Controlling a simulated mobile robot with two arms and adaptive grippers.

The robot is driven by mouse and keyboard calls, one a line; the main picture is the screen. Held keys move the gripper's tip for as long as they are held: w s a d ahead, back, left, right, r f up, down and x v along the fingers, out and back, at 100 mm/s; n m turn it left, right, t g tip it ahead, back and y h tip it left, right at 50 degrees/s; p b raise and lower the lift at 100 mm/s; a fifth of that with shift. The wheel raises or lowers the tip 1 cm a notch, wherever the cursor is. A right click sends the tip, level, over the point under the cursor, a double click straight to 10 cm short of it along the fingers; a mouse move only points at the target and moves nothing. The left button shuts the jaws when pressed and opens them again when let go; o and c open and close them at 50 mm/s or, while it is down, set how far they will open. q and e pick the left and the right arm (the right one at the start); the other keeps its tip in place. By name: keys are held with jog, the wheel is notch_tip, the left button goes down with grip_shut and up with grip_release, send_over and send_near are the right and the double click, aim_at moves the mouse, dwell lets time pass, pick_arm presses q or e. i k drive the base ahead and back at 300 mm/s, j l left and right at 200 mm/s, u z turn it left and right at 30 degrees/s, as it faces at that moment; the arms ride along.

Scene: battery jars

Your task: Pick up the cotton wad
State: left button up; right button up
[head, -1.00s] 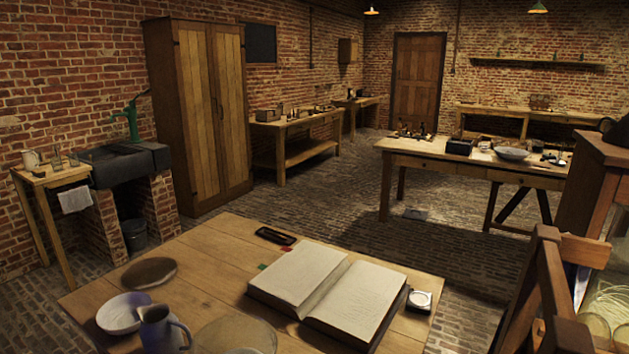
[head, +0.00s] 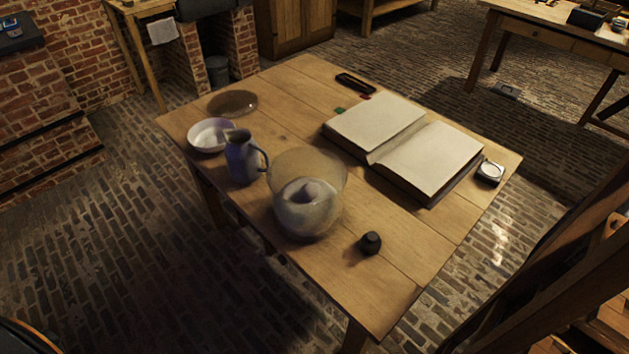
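I cannot make out a cotton wad for certain in the head view. The wooden table (head: 400,285) stands in front of me. A glass jar (head: 308,165) stands near its front edge, with a greyish rounded mass (head: 307,212) in its lower part; I cannot tell what that mass is. A shallow white bowl (head: 208,137) sits at the left, partly behind a blue-grey jug (head: 242,160); its inside shows pale. Neither of my grippers is in view.
An open book (head: 436,158) covers the table's right half. A dark knob-like object (head: 370,243) stands near the front. A round dark disc (head: 232,103), a black narrow case (head: 355,83) and a small round dial (head: 490,171) lie near the edges. Wooden framework (head: 560,240) rises at the right.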

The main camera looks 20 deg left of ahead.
aim_at(311, 190)
jog(key=j+z, duration=0.25)
jog(key=j, duration=0.2)
jog(key=k+j+z, duration=0.2)
jog(key=j, duration=0.2)
jog(key=j+z, duration=0.25)
jog(key=j, duration=0.2)
jog(key=k+j+z, duration=0.25)
jog(key=i+j, duration=0.1)
jog(key=j, duration=0.05)
